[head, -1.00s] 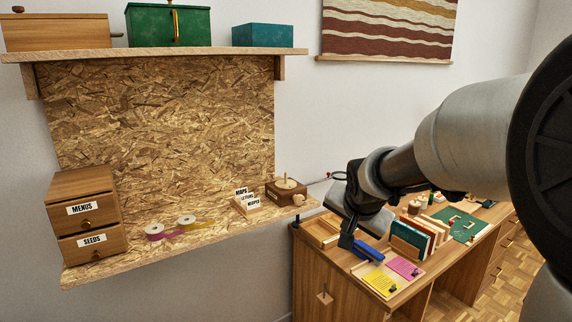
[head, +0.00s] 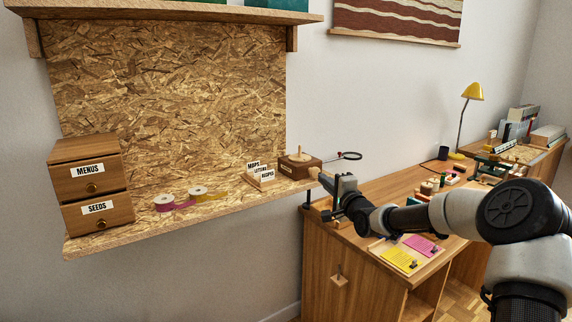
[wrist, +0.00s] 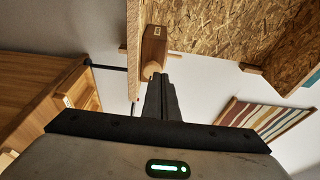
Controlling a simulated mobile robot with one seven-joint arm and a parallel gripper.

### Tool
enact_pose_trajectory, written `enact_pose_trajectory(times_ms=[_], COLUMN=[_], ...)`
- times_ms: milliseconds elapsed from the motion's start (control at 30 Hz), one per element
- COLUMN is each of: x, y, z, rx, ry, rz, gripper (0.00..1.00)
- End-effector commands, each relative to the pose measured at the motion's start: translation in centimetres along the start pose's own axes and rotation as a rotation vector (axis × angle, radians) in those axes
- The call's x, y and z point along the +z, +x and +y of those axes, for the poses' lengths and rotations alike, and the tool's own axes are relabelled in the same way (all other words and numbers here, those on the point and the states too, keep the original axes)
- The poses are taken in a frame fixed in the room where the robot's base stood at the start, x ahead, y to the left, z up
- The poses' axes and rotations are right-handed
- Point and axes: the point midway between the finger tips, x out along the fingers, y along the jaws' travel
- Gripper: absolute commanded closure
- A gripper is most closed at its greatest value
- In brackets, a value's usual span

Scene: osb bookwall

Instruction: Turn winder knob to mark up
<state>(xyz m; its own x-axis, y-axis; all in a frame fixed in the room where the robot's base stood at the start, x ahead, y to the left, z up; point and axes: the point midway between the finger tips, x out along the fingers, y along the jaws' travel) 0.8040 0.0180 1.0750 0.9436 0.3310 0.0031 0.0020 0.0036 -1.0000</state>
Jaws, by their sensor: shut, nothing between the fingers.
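The winder (head: 301,166) is a brown wooden box with a pale peg on top, at the right end of the chipboard shelf. Its pale round knob (head: 313,173) is on the side facing my arm. My gripper (head: 325,182) is just right of the knob, pointing at it. In the wrist view the winder (wrist: 154,42) is straight ahead, with the knob (wrist: 151,70) at the tips of my shut, empty fingers (wrist: 162,78). I cannot tell whether they touch. The knob's mark cannot be made out.
A card holder (head: 261,176) with labels stands left of the winder. Tape rolls (head: 180,198) and a drawer box (head: 91,185) are further left on the shelf. Below right, a desk (head: 350,255) holds pink and yellow cards (head: 405,258). A magnifier (head: 350,155) is behind my gripper.

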Motion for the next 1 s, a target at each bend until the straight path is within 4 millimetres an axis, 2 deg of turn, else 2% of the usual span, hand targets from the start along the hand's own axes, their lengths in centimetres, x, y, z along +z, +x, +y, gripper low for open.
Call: enact_pose_trajectory(times_ms=[500, 700, 1000], x=[1.7, 1.8, 1.8], y=[5.6, 6.3, 6.4], z=[0.1, 0.1, 0.0], rx=[0.002, 0.002, 0.003], ry=[-0.001, -0.002, -0.002], rz=[-0.003, -0.002, -0.002], gripper=[1.0, 1.0, 1.0])
